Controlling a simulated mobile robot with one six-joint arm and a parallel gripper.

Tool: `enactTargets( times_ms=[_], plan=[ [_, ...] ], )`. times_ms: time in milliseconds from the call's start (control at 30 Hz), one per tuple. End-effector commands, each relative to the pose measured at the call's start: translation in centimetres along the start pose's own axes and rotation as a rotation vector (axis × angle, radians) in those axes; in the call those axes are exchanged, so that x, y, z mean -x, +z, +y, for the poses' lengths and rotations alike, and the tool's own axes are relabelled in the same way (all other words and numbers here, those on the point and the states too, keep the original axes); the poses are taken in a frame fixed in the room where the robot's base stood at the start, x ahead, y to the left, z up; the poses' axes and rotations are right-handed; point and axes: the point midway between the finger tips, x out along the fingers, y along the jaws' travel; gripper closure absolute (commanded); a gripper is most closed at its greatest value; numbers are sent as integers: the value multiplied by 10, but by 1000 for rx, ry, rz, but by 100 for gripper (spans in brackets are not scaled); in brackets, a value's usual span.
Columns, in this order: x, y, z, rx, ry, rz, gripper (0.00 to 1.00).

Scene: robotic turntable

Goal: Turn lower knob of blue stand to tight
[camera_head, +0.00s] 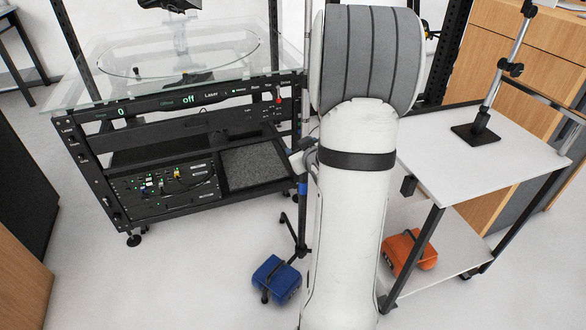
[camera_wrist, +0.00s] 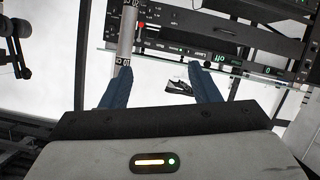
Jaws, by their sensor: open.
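The blue stand shows in the head view as a thin upright with a blue band (camera_head: 301,188), dark tripod legs and a blue box at its foot (camera_head: 277,280). My arm covers much of it, and I cannot make out its lower knob. In the wrist view, a pale, marked pole (camera_wrist: 127,35), seemingly this stand's, runs down to the left fingertip; I cannot tell if they touch. My gripper (camera_wrist: 160,75) is open, its two blue-grey fingers wide apart with nothing between them. In the head view my arm hides most of the gripper.
The black turntable rack with a glass top (camera_head: 90,88) stands close on the left. A white side table (camera_head: 430,165) is on the right, carrying a post on a black base (camera_head: 475,134), with an orange box (camera_head: 408,252) below. Floor is clear at front left.

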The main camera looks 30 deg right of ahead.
Motion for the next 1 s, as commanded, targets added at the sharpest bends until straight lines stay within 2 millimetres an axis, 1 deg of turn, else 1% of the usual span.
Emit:
enactTargets(
  times_ms=[33, 100, 200, 300, 333, 400, 467, 567, 833, 1000],
  plan=[
    [-17, 46, 3, -14, 5, 40, 44],
    [-27, 76, 10, -26, 5, 117, 44],
    [-33, 109, 19, -47, 8, 215, 44],
    [-34, 132, 25, -66, 11, 291, 44],
    [-34, 136, 26, -71, 12, 308, 44],
    [-33, 143, 28, -79, 14, 339, 44],
    [-33, 146, 30, -82, 14, 356, 44],
    [-39, 143, 31, -83, 14, 368, 44],
    [-79, 126, 32, -82, 13, 368, 44],
    [-97, 120, 33, -83, 14, 366, 44]
  ],
)
